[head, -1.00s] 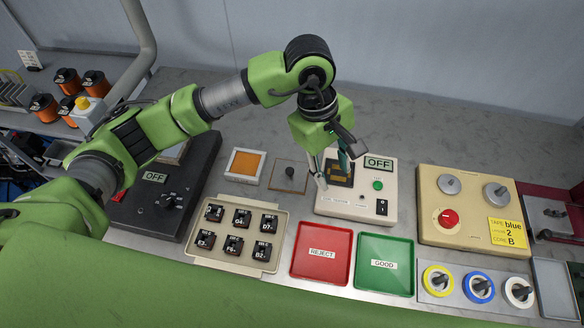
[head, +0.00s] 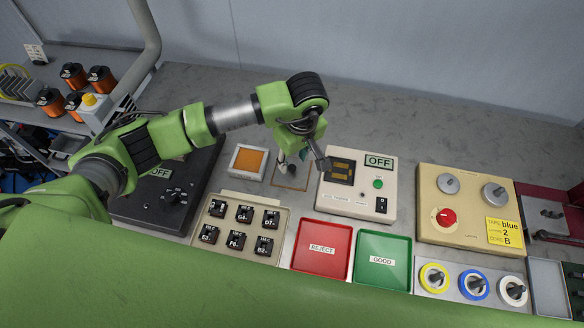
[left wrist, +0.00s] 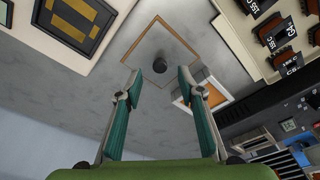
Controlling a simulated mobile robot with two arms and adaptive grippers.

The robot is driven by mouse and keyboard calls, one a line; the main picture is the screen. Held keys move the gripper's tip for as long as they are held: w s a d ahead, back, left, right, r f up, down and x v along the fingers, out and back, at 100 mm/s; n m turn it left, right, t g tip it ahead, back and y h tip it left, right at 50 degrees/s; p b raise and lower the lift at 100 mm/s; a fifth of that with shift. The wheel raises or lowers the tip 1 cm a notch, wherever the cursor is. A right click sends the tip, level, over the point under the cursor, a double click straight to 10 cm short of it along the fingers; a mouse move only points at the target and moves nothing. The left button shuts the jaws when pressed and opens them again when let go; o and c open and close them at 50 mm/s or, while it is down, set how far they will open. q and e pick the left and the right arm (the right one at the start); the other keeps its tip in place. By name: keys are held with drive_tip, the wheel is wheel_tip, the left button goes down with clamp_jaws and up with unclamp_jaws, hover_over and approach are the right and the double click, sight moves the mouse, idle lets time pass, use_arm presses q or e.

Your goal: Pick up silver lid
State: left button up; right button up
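The silver lid appears to be the flat grey square with a thin brown edge and a dark upright knob. In the left wrist view its knob (left wrist: 159,65) stands in the middle of the square, just beyond the fingertips. In the head view the lid's square (head: 290,187) lies on the bench, partly hidden by my gripper. My left gripper (head: 292,163) is above it, pointing down. In the left wrist view the left gripper (left wrist: 160,80) has its two green-padded fingers apart with nothing between them. My right gripper is not in view.
A white tester marked OFF (head: 335,198) stands close to the right of the lid. An orange-topped white box (head: 234,175) is to its left. A beige tray (head: 275,250) of several parts, a red REJECT tray (head: 317,268) and a green GOOD tray (head: 380,280) lie in front.

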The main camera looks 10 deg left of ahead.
sight(292, 167)
use_arm(q)
drive_tip(key=f, duration=0.1)
drive_tip(key=f+p, duration=0.1)
drive_tip(key=f, duration=0.1)
drive_tip(key=shift+w+a+f, duration=0.15)
drive_tip(key=shift+a+f, duration=0.05)
drive_tip(key=shift+f, duration=0.2)
clamp_jaws()
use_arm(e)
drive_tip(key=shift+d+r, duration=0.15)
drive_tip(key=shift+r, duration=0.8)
use_arm(q)
drive_tip(key=shift+w+r, duration=0.1)
drive_tip(key=shift+r, duration=0.05)
